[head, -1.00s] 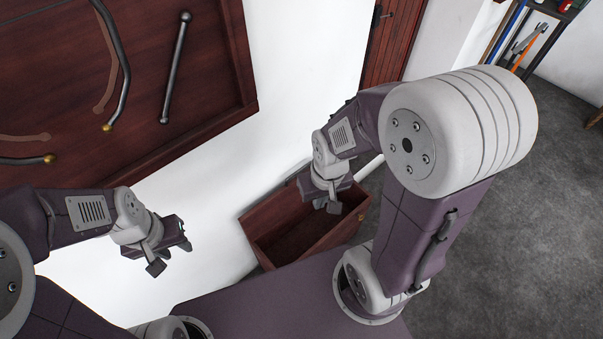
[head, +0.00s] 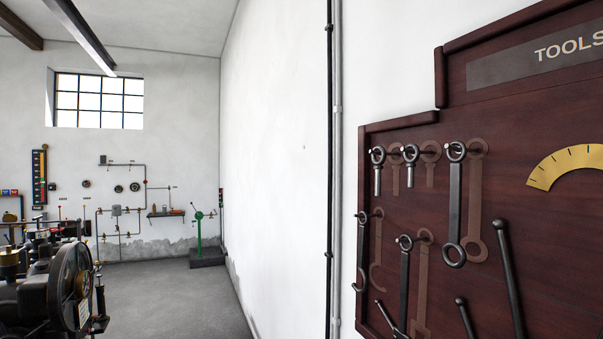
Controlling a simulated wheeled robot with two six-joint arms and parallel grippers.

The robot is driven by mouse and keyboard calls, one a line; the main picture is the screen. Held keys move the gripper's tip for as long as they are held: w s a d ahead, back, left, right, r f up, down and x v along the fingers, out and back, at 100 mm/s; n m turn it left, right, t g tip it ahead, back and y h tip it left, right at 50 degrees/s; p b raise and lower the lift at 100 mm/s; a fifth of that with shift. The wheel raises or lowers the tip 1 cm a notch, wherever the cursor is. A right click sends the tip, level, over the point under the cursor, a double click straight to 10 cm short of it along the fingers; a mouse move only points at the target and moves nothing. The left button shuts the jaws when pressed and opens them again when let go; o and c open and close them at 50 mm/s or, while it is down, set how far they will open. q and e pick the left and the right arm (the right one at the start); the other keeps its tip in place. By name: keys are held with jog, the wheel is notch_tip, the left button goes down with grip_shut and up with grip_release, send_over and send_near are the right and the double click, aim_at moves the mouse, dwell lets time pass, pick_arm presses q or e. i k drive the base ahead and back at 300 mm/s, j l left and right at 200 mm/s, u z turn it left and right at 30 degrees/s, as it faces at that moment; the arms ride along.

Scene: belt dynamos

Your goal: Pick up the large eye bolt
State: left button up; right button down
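Two short dark eye bolts hang side by side from pegs near the top left of the tool board in the head view. The left eye bolt (head: 378,181) looks slightly longer than the right eye bolt (head: 410,175), so it appears to be the large one. Each has a ring at the top and a straight shank pointing down. Painted brown outlines show just right of them. Neither of my grippers is in this view.
The dark wooden tool board (head: 480,115) hangs on the white wall and holds several spanners, including a long ring spanner (head: 455,205) right of the eye bolts. Black machinery (head: 50,285) stands at lower left. Grey floor (head: 185,295) lies open between.

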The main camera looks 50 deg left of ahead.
aim_at(378, 167)
jog(key=i+l+u, duration=0.1)
jog(key=u, duration=1.3)
jog(key=i+j, duration=0.2)
jog(key=j, duration=0.15)
jog(key=i+j+z, duration=0.1)
jog(key=i+j, duration=0.3)
jog(key=j, duration=0.25)
jog(key=i+j+z, duration=0.1)
jog(key=j, duration=0.25)
jog(key=i+j, duration=0.25)
jog(key=j, duration=0.15)
